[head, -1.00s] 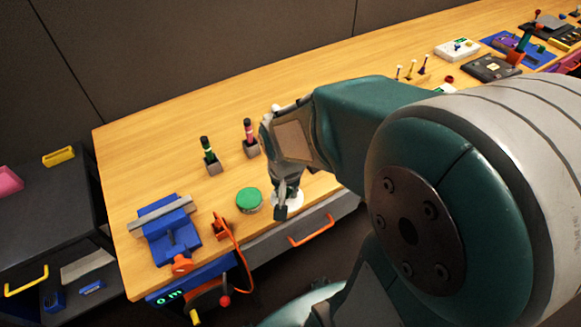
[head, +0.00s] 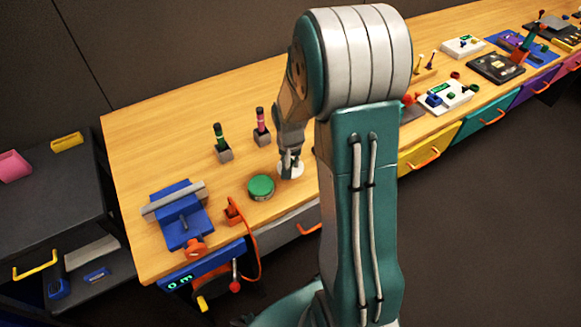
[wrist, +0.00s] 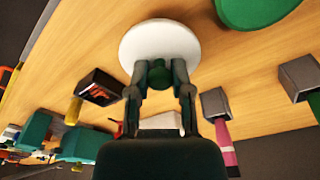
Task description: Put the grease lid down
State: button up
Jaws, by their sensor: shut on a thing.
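The grease lid is a white disc (head: 291,170) with a dark green knob (wrist: 158,75). In the wrist view the disc (wrist: 160,42) fills the top middle. My gripper (wrist: 160,88) has its fingers on both sides of the knob and is shut on it. In the head view my gripper (head: 288,160) points down, with the lid level at or just above the bench top. I cannot tell whether the lid touches the wood. A round tin with a green top (head: 261,186) stands just left of the lid; its edge also shows in the wrist view (wrist: 255,10).
Green (head: 221,143) and pink (head: 262,128) markers stand in grey holders behind the tin. A blue vise (head: 182,222) and an orange tool with a cord (head: 234,211) are at left. The wooden bench (head: 145,150) is bare at back left. Its front edge is near.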

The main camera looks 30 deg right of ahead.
aim_at(292, 166)
jog(key=d+f, duration=0.1)
jog(key=f, duration=0.1)
jog(key=d+f, duration=0.1)
jog(key=f, duration=0.1)
jog(key=shift+w+d, duration=0.1)
jog(key=shift+w, duration=0.05)
jog(key=shift+a, duration=0.45)
jog(key=o, duration=0.8)
jog(key=shift+a, duration=0.25)
jog(key=shift+d, duration=0.45)
jog(key=shift+r, duration=0.3)
notch_tip(292, 166, up, 12)
jog(key=s+a, duration=0.1)
jog(key=shift+s+a+r+n+t+y, duration=0.15)
jog(key=shift+s+a+r+n+t, duration=0.75)
jog(key=shift+s+a+r, duration=1.5)
jog(key=shift+s+a+r+n+t+y, duration=0.1)
jog(key=shift+s+a+r+n+t, duration=0.45)
jog(key=shift+s+a+r+n, duration=1.75)
jog(key=shift+s+a+r+t+y, duration=0.15)
jog(key=shift+s+a+r+t, duration=0.9)
jog(key=shift+s+r, duration=2.6)
